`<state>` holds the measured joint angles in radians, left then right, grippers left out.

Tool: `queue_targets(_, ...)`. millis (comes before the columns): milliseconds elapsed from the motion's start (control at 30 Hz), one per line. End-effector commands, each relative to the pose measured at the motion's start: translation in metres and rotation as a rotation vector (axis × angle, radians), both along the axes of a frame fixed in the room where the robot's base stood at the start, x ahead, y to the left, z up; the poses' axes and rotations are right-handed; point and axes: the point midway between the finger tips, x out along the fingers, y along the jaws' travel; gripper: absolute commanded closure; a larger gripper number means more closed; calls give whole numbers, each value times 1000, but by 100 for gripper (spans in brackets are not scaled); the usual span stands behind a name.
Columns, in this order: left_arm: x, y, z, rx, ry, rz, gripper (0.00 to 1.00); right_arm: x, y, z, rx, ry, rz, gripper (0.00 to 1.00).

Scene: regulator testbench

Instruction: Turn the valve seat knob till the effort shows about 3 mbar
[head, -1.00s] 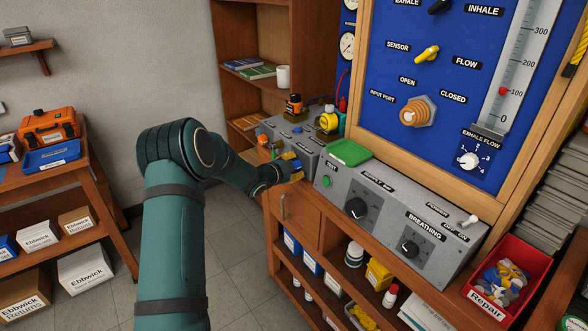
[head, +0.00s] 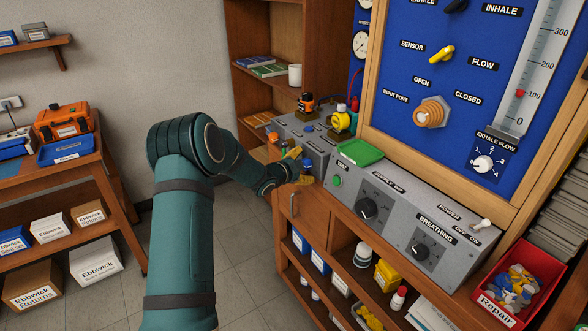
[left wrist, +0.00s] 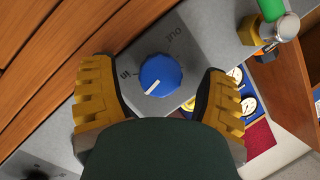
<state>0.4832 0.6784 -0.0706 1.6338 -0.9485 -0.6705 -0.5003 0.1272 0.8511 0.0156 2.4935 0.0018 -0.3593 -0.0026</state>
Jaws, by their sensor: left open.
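The blue valve seat knob (left wrist: 160,75) sits on a grey panel between "IN" and "OUT" marks in the left wrist view. Its white pointer line faces lower left, near the "IN" side. My left gripper (left wrist: 158,68) is open, with one yellow finger on each side of the knob and visible gaps between. In the head view my left gripper (head: 300,167) is at the near end of the small grey box (head: 322,146), beside the blue knob (head: 307,163). The effort reading is not legible here. My right gripper is not in view.
A grey console (head: 400,212) with dials and a green tray (head: 360,152) stands to the right. A blue panel (head: 405,75) rises behind it. A red Repair bin (head: 535,262) is at the right. Clear floor (head: 235,260) lies below my left arm.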

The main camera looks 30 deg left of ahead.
Motion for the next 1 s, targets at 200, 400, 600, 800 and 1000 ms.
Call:
queue_targets(200, -37, 5, 11, 0, 0, 4, 25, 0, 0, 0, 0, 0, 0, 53)
queue_targets(400, -76, 9, 22, 1, -1, 2, 25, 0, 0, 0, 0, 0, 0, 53)
queue_targets(600, -101, 11, 28, 1, 0, 1, 25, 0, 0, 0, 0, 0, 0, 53)
queue_targets(800, -108, 11, 30, 0, -1, 1, 25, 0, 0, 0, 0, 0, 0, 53)
queue_targets(1000, -108, 11, 30, 0, -1, 1, 25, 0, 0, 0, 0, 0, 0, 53)
